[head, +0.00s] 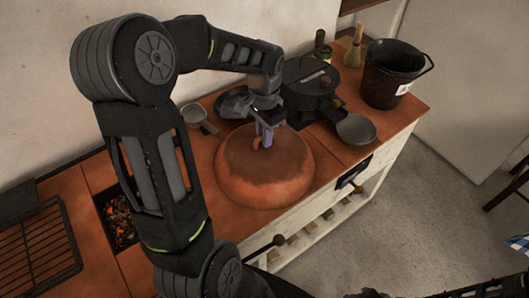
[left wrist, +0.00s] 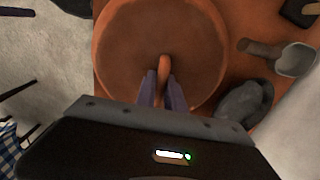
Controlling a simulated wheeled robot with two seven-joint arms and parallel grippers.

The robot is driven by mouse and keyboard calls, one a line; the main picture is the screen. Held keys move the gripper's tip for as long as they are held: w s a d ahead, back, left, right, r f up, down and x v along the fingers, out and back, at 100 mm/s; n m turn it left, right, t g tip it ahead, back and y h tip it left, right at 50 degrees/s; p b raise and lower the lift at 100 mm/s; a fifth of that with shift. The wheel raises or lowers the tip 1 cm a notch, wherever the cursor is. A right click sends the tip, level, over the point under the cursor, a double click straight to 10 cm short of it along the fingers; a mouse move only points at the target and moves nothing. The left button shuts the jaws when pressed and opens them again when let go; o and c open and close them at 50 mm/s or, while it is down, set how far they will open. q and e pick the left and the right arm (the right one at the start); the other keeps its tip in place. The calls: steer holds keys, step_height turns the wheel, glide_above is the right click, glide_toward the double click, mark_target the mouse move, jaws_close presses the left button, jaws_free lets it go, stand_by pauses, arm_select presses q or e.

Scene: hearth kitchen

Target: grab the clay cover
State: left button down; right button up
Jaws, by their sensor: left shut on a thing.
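The clay cover (head: 262,172) is a wide, round, orange-brown dome with a loop handle on top. It sits on the tiled counter, close to the front edge. In the left wrist view the cover (left wrist: 135,45) fills the upper middle, and its handle (left wrist: 164,68) stands between the fingers. My left gripper (head: 265,136) reaches down from above and is shut on the handle; it also shows in the left wrist view (left wrist: 163,92). I cannot tell whether the cover's rim touches the counter. My right gripper cannot be made out; only dark arm parts show at the bottom right of the head view.
A black iron device (head: 309,85) stands behind the cover, with a ladle (head: 356,129) to its right. A dark bucket (head: 391,74) is at the far right end. A scoop (head: 194,114) lies behind left. An ember pit (head: 121,222) and a grill rack (head: 38,245) are at left.

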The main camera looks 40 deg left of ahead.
arm_select(q)
steer(key=shift+w+r, duration=0.1)
steer(key=shift+r, duration=0.15)
stand_by(0.8)
